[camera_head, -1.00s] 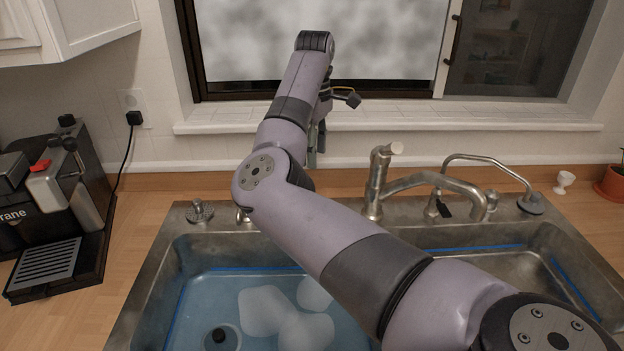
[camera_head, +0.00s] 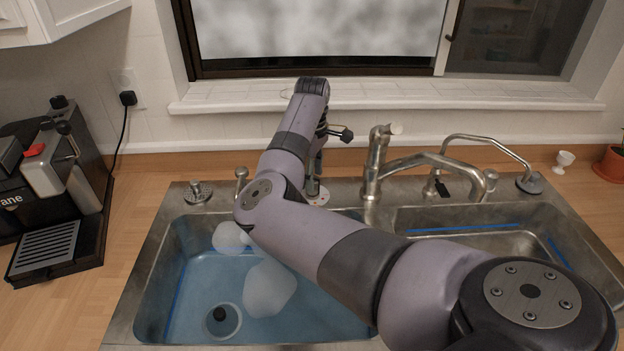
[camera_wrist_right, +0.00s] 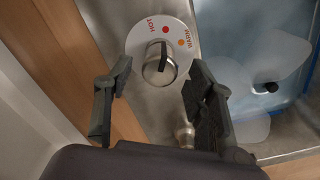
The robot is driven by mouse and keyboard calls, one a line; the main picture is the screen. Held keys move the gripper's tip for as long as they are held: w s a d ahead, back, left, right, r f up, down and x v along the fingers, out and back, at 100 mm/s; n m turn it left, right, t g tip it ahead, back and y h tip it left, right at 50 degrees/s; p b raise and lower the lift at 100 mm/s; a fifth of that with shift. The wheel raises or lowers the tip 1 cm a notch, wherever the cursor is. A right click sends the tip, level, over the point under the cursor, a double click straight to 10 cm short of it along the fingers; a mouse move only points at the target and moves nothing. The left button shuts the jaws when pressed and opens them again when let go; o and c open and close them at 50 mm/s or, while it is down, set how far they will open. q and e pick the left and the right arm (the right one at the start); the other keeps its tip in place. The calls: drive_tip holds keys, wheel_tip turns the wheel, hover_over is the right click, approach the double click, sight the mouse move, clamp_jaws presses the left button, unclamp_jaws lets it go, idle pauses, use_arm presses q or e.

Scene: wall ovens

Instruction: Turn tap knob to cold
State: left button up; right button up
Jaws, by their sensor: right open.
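The tap knob (camera_wrist_right: 158,65) is a round metal knob with a dark pointer bar, on a white dial plate (camera_wrist_right: 137,40). In the right wrist view the plate shows a red HOT mark and an orange WARM mark; no cold mark is visible. My right gripper (camera_wrist_right: 161,78) is open, with one finger on each side of the knob; I cannot tell if either touches it. In the head view the gripper (camera_head: 314,180) is down at the dial plate (camera_head: 319,196) behind the sink, partly hidden by my arm. My left gripper is not in view.
The metal tap (camera_head: 373,165) with its spout stands just right of the gripper. A small metal fitting (camera_head: 241,177) stands to the left. The left basin holds water and foam (camera_head: 268,290). A coffee machine (camera_head: 55,190) stands far left. The window sill (camera_head: 400,97) is behind.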

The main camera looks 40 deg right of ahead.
drive_tip(key=shift+f, duration=1.4)
drive_tip(key=shift+c, duration=0.2)
drive_tip(key=c, duration=1.1)
